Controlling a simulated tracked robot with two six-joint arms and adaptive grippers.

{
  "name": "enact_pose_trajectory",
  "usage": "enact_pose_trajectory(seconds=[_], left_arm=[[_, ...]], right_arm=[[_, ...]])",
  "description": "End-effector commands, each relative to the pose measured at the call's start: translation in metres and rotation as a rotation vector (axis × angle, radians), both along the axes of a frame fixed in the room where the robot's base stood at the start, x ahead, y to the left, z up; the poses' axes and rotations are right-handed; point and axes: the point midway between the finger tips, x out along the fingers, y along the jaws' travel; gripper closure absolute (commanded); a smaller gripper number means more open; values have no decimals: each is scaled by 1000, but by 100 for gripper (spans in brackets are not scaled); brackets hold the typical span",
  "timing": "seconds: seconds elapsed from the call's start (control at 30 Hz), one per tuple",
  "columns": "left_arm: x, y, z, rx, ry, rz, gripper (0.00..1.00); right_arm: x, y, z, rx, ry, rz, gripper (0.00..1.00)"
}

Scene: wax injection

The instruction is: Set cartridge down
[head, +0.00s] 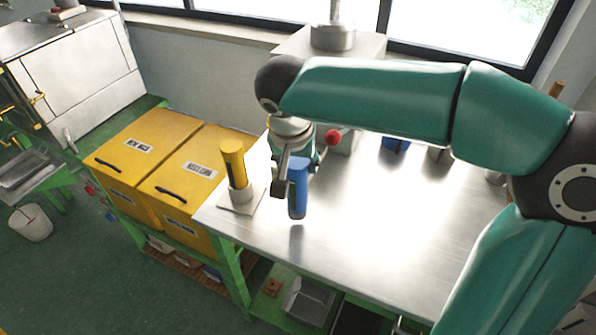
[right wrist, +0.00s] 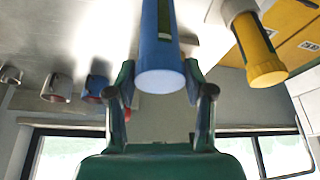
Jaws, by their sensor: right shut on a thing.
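My left gripper is out of view.
Two yellow lidded bins (head: 150,145) adjoin the table's left end. A machine with a red knob (head: 333,137) stands behind the gripper. Blue (head: 396,144) and other small holders line the back edge. The table's front and middle are clear.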

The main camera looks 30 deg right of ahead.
Motion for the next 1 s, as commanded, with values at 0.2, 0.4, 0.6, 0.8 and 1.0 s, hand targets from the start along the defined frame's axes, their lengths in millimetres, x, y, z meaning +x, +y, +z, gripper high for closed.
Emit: enact_pose_trajectory(seconds=[0.2, 0.4, 0.6, 0.8, 1.0], left_arm=[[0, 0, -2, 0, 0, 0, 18], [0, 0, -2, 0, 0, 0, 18], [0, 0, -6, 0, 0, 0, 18], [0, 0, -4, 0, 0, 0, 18], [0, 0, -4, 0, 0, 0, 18]], right_arm=[[0, 0, -28, -2, 2, 1, 100], [0, 0, -30, 0, -1, 1, 100], [1, 1, -33, -1, -1, 2, 100], [0, 1, -32, 0, 2, 3, 22], [1, 1, -32, 0, 2, 4, 22]])
